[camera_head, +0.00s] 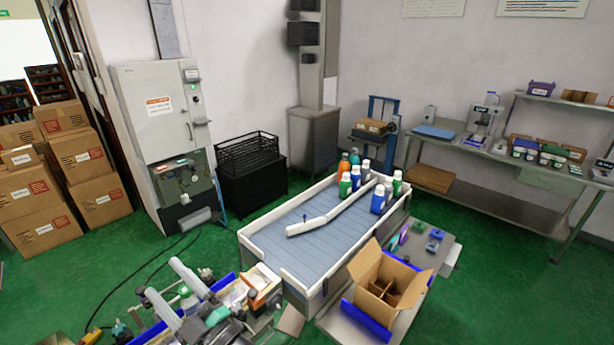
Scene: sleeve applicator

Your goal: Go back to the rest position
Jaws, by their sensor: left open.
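In the head view, grey and dark jointed parts crowd the lower left around a blue-edged work station. My left gripper (214,311) appears among them near the bottom edge, small and partly hidden by clutter. It is open, and I see nothing held in it. I cannot make out its fingertips clearly. My right gripper cannot be picked out in this view.
A white-rimmed conveyor table (290,258) carries several coloured bottles (378,199) at its far end. An open cardboard box (368,270) stands at its right. A grey cabinet (150,100) and stacked cartons (85,155) stand left. Green floor is clear at right.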

